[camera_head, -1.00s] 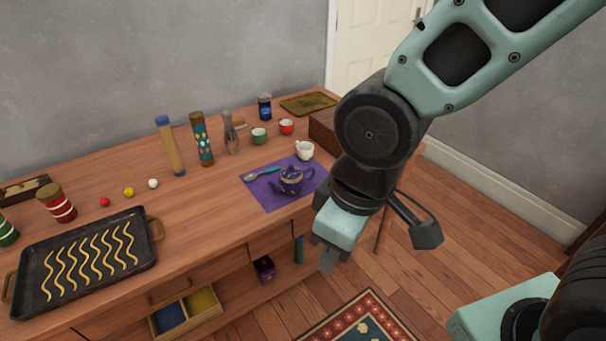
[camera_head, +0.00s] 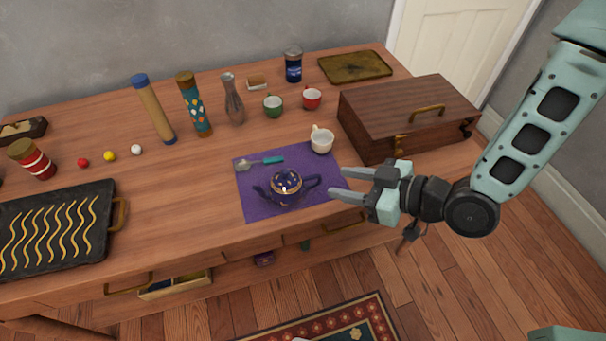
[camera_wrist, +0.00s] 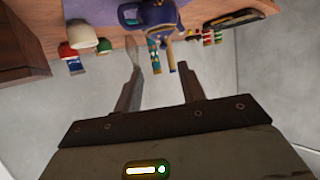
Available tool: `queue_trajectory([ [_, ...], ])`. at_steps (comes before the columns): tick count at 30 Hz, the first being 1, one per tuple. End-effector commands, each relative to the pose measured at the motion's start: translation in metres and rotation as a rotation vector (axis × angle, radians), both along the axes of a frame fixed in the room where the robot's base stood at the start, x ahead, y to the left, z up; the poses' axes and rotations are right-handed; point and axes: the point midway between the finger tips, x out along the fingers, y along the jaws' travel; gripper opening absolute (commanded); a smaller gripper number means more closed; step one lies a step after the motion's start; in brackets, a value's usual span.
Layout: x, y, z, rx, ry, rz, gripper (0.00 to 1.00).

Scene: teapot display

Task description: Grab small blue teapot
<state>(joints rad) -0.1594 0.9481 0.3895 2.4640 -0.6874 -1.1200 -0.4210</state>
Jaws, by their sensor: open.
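The small blue teapot (camera_head: 286,187) stands upright on a purple mat (camera_head: 252,202) on the wooden table. It has gold decoration, its spout points left and its handle faces right. My gripper (camera_head: 338,184) is open and empty just to the right of the teapot, its fingers pointing left toward the handle. A gap seems to remain between the fingertips and the handle. In the wrist view, the teapot (camera_wrist: 150,20) shows at the top, beyond the two spread fingers (camera_wrist: 160,80), and is cut off by the frame edge.
A white cup (camera_head: 321,141) and a spoon (camera_head: 260,163) are behind the teapot. A wooden box (camera_head: 405,115) stands at the right rear. Green (camera_head: 273,107) and red (camera_head: 312,98) cups stand farther back. A dark tray (camera_head: 55,232) lies left.

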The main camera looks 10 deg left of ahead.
Motion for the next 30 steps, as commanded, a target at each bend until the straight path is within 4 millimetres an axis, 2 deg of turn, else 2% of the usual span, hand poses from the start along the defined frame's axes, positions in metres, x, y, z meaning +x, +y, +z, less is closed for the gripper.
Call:
queue_trajectory([
  [12, 0.021, 0.076, -0.03, -0.002, 0.001, 0.001, 0.4],
  [16, 0.026, 0.092, -0.038, -0.001, 0.0, 0.0, 0.4],
  [23, 0.029, 0.106, -0.043, -0.003, 0.002, 0.0, 0.4],
  [30, 0.035, 0.138, -0.054, -0.002, 0.001, 0.0, 0.4],
])
